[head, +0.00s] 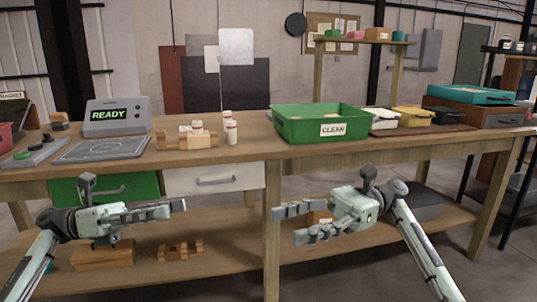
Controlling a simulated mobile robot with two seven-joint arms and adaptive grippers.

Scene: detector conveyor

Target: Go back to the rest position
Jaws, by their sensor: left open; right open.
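My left gripper (165,211) is open and empty in the head view, in front of the workbench (262,152) and below its top, before the green drawer (112,187). My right gripper (290,222) is open and empty in front of the bench, to the right of the bench's middle leg, with its fingers pointing left. Both grippers are apart from the things on the bench top. The two grippers point toward each other with a wide gap between them.
On the bench stand a detector reading READY (117,117), a grey pad (102,150), a wooden rack (187,140) with white bottles, a single bottle (231,132) and a green CLEAN bin (320,123). A lower shelf (225,250) holds wooden blocks.

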